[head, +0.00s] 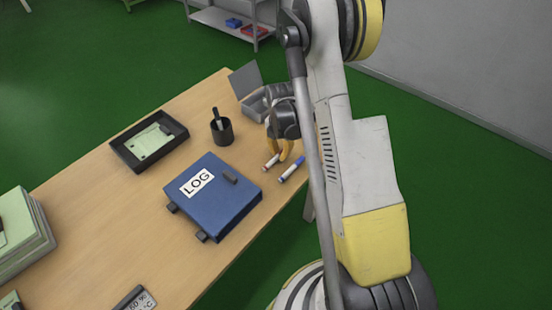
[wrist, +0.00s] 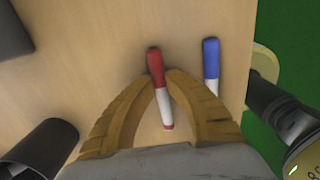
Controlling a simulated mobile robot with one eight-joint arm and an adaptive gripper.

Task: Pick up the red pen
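The red pen (wrist: 156,66) has a red cap and a white body, and it lies along the wooden table top in the wrist view. It also shows in the head view (head: 270,162), partly hidden by my gripper. My gripper (wrist: 162,80) has curved yellow fingers. Their tips are drawn in close on both sides of the pen, just below its cap, and appear to touch it. The gripper also shows in the head view (head: 284,152), low over the table. I see no clear gap between the pen and the table.
A blue marker (wrist: 211,68) lies just right of the red pen, near the table edge. A black pen cup (head: 221,131), a blue LOG binder (head: 235,203), a black tray (head: 177,126) and a grey open box (head: 251,106) stand nearby. Green floor lies beyond.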

